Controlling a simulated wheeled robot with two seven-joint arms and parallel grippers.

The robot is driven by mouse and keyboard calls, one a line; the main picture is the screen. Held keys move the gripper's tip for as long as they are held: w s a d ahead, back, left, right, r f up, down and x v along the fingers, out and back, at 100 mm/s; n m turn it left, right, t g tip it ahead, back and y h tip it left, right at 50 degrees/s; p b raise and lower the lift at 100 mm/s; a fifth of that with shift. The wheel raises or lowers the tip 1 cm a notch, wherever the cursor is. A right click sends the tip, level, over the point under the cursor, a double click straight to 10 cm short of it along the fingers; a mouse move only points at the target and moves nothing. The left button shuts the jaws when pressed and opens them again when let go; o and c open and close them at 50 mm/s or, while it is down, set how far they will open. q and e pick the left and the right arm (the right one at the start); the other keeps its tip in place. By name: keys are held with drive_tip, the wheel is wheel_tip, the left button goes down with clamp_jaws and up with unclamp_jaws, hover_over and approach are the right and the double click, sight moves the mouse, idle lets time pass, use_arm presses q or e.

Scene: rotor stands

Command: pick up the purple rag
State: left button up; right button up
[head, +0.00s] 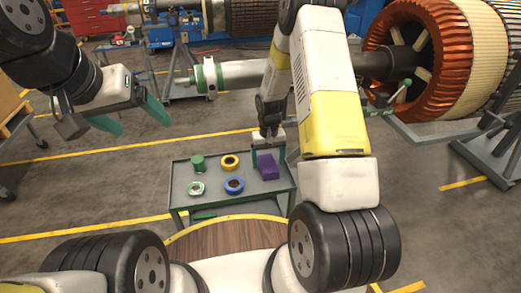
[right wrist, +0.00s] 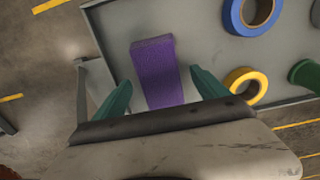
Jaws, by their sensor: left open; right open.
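The purple rag (head: 268,166) lies on the grey cart top (head: 215,206), at its right side in the head view. In the right wrist view the rag (right wrist: 156,73) is a folded purple strip between my two green fingers, its near end hidden by the gripper body. My right gripper (right wrist: 160,95) is open and over the rag, with a finger to each side; contact cannot be told. In the head view my arm partly covers this gripper. My left gripper (head: 140,118) is open and empty, raised at the upper left, away from the cart.
On the cart also lie a blue tape roll (head: 234,192), a yellow tape roll (head: 230,168), a green spool (head: 197,165) and a pale green-white roll (head: 196,194). A large copper-wound rotor (head: 455,60) on a stand is at the right.

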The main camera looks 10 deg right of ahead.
drive_tip(key=shift+f, duration=0.9)
drive_tip(key=c, duration=1.4)
drive_tip(key=shift+c, duration=0.2)
drive_tip(key=shift+r, duration=0.1)
drive_tip(key=shift+r, duration=0.5)
drive_tip(key=r, duration=0.1)
drive_tip(key=s+r, duration=0.1)
drive_tip(key=shift+s+a+r, duration=0.1)
drive_tip(key=shift+a+r, duration=0.1)
drive_tip(key=shift+r, duration=0.1)
drive_tip(key=s+a+r, duration=0.1)
drive_tip(key=s+a, duration=0.4)
drive_tip(key=s, duration=0.8)
drive_tip(key=shift+s+a+r, duration=0.15)
drive_tip(key=shift+s+a, duration=0.05)
drive_tip(key=shift+s, duration=0.2)
